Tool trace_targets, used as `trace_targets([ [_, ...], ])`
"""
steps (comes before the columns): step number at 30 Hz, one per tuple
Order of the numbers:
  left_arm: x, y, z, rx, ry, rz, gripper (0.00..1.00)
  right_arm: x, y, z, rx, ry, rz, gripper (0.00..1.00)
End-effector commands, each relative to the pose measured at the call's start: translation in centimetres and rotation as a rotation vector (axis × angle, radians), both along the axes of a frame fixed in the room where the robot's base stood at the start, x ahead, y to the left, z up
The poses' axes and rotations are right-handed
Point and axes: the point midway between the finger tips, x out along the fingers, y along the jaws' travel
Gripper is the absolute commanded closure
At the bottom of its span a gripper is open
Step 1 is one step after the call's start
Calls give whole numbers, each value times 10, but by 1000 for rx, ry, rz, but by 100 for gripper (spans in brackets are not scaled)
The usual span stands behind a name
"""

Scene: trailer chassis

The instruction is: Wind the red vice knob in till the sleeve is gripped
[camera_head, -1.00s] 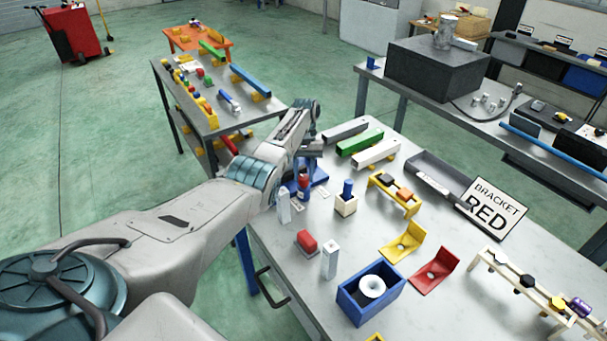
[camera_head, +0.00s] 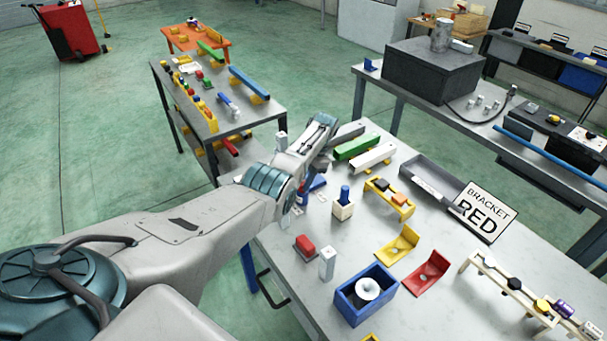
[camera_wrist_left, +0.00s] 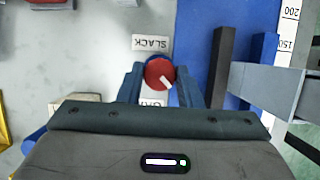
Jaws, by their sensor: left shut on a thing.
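The red vice knob (camera_wrist_left: 159,72) shows in the left wrist view as a round disc with a white pointer mark towards the lower right. My left gripper (camera_wrist_left: 160,84) has its two blue fingers on either side of the knob and is shut on it. The blue vice (camera_head: 313,186) sits at the table's far left edge in the head view, mostly hidden by my arm. A dark bar (camera_wrist_left: 219,72) and a blue part of the vice (camera_wrist_left: 265,48) lie right of the knob. I cannot make out the sleeve with certainty. My right gripper is not in view.
A "SLACK" label (camera_wrist_left: 151,43) lies above the knob; another label below it is partly covered. A ruler strip (camera_wrist_left: 288,35) runs at the right.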

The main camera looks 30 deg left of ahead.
Motion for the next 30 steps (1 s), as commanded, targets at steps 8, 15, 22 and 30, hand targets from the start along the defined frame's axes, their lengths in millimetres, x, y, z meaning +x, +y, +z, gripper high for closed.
trace_targets([
  [8, 1, 0, 4, 2, -6, -160, 91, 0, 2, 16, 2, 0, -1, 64],
  [15, 1, 0, 3, 2, -6, -225, 91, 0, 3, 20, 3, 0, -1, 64],
  [22, 1, -1, 2, 2, -7, -240, 91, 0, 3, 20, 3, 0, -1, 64],
  [30, 2, -1, 2, 2, -7, -239, 91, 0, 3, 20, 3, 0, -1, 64],
])
